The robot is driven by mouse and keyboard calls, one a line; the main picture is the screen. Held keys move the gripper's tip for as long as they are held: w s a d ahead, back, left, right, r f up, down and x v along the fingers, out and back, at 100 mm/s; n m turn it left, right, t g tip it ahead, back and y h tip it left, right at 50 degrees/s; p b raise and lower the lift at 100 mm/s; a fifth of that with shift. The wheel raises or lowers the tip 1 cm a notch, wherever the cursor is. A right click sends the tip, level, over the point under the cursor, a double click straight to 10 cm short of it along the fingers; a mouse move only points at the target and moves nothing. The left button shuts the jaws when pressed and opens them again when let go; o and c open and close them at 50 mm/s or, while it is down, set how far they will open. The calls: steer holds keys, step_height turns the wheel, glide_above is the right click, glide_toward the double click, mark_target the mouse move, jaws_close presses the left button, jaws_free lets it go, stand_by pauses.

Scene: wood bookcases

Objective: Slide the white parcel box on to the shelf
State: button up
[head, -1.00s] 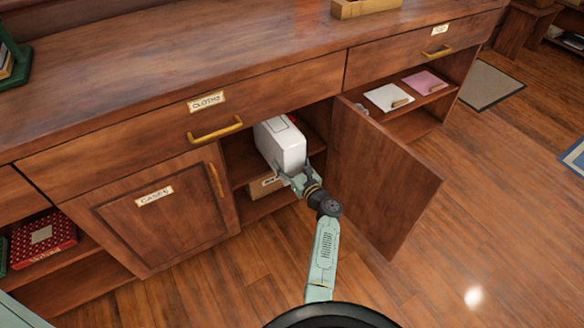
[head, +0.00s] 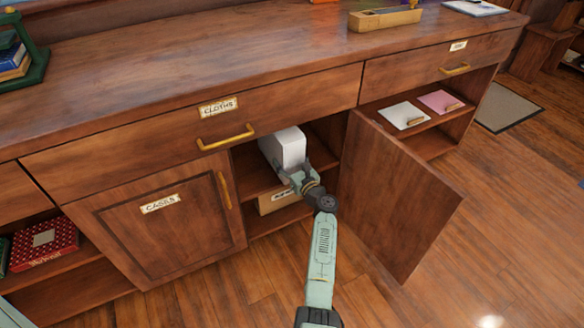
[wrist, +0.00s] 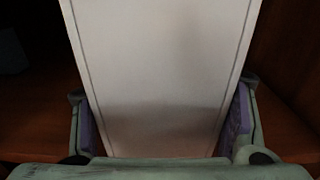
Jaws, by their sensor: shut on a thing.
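The white parcel box (head: 286,150) is inside the open cupboard, at the height of its inner shelf (head: 253,180). Its near end faces me. My gripper (head: 297,176) is shut on that near end. In the wrist view the box (wrist: 160,70) fills the middle, with a finger pad of my gripper (wrist: 163,125) against each side. I cannot tell whether the box's underside rests fully on the shelf. The far end of the box is hidden in the cupboard.
The cupboard door (head: 400,195) stands open to the right of my arm. A cardboard box (head: 278,200) sits below the shelf. The closed CASES door (head: 160,225) is on the left, and the CLOTHS drawer (head: 225,120) is shut above.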

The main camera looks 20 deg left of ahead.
steer(key=shift+b+x, duration=1.5)
steer(key=shift+x, duration=1)
steer(key=o, duration=1.5)
steer(key=shift+o, duration=0.2)
steer(key=shift+d+f, duration=0.1)
steer(key=shift+f, duration=0.05)
steer(key=shift+s+d, duration=0.15)
steer(key=v, duration=0.7)
